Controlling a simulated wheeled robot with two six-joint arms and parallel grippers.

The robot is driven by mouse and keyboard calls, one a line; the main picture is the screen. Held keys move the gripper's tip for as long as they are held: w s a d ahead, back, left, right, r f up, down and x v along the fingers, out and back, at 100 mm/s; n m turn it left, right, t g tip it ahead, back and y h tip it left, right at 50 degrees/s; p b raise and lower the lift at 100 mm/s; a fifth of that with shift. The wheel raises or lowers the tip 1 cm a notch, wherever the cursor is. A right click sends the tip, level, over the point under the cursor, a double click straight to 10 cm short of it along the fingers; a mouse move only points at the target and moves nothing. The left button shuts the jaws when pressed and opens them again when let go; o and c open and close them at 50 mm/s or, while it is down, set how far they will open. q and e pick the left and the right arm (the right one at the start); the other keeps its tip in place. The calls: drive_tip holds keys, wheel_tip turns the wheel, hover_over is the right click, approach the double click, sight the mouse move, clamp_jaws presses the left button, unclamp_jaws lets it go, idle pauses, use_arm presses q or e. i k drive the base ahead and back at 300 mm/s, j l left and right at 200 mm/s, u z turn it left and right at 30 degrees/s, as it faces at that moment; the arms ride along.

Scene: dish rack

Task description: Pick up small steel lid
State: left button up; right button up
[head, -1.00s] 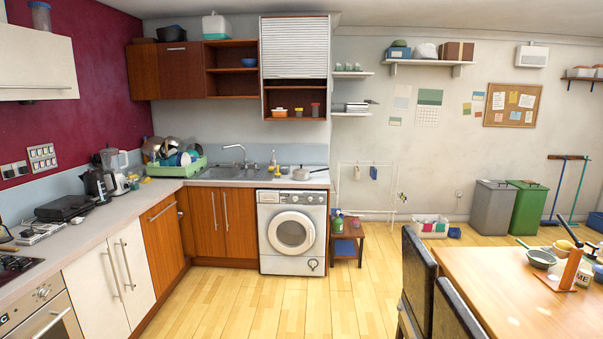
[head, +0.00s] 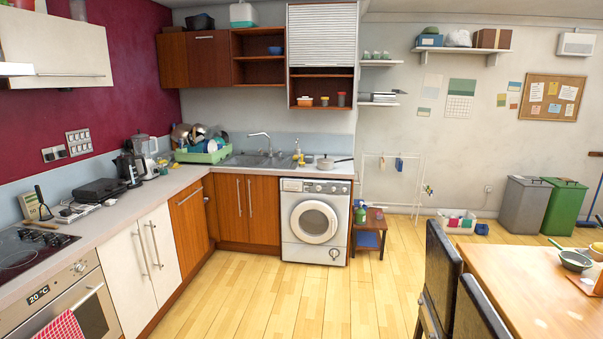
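A green dish rack (head: 203,154) stands on the corner counter, left of the sink. It is heaped with dishes, including blue and white pieces and brownish metallic round pieces (head: 181,134). These are too small and crowded for me to tell which, if any, is the small steel lid. A pale pan (head: 326,163) with a dark handle sits on the counter right of the sink; I cannot tell if it has a lid on it. Neither of my grippers is in view.
The counter (head: 150,190) runs along the left wall, with a hob (head: 35,245), a black appliance (head: 100,190) and a blender (head: 145,155). The wooden floor (head: 300,295) ahead is open. Chairs (head: 440,270) and a table (head: 530,285) stand at right.

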sight(325, 160)
drive_tip(key=i, duration=5.35)
drive_tip(key=i+z, duration=0.1)
drive_tip(key=z, duration=0.4)
